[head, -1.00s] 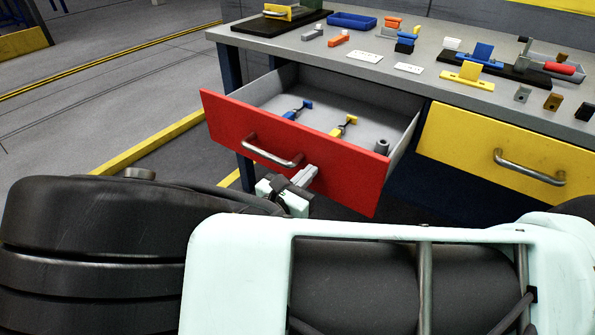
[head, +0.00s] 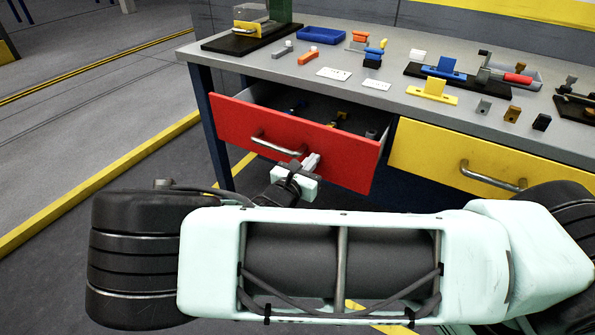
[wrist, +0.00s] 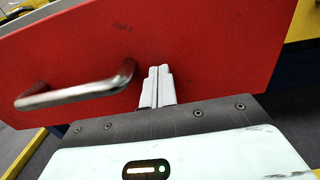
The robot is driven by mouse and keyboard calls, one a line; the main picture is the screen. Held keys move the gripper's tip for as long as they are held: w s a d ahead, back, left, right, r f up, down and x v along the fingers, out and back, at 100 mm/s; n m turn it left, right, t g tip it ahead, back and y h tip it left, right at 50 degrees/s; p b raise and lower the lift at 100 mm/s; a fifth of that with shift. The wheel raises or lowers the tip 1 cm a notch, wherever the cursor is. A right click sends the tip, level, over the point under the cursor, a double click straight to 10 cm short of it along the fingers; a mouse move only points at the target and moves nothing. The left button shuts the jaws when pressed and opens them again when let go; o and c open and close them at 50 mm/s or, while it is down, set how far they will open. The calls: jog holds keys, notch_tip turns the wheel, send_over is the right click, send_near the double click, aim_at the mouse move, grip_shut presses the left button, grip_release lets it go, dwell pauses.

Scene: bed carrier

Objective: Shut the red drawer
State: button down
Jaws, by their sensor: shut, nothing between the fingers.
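The red drawer (head: 232,123) sits under the left part of the workbench. It stands partly open, with a narrow strip of its inside showing behind the front panel. Blue and yellow tools and a grey cylinder lie inside, partly shadowed.
A yellow drawer (head: 430,155) with its own handle (head: 493,178) is to the right and looks shut. The grey bench top (head: 300,72) carries a blue tray (head: 336,36), a yellow block (head: 432,91) and several small parts. Open floor lies to the left.

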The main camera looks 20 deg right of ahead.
jog(key=p+x, duration=0.2)
jog(key=x, duration=1.2)
jog(key=shift+w+d+p, duration=0.2)
jog(key=shift+d+p, duration=0.05)
jog(key=shift+p, duration=0.15)
jog(key=shift+a, duration=0.1)
